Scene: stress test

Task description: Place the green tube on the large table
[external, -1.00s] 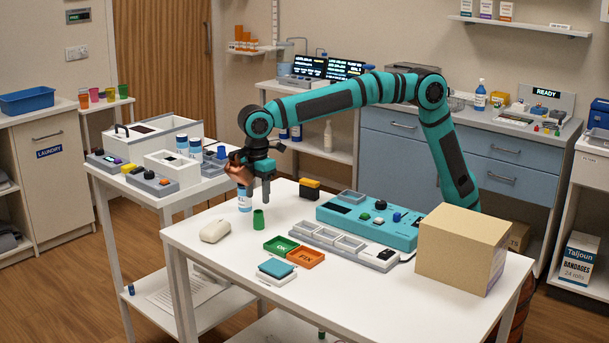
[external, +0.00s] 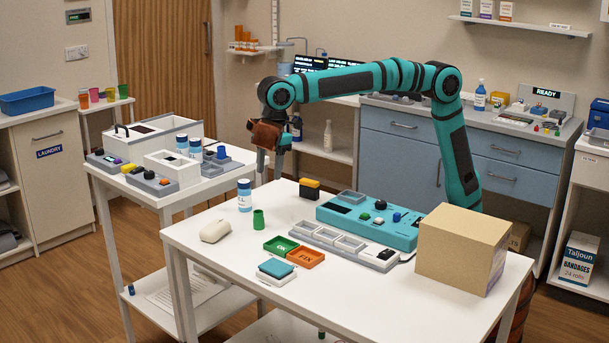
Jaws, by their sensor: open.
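A small green tube (external: 258,219) stands upright on the large white table (external: 215,275), near its back left edge.
A beige mouse-shaped item (external: 215,231), green and orange trays (external: 281,246), a teal device (external: 370,222) and a cardboard box (external: 461,249) stand on the table. A smaller side table (external: 172,199) with devices adjoins at left. The table's front left is clear.

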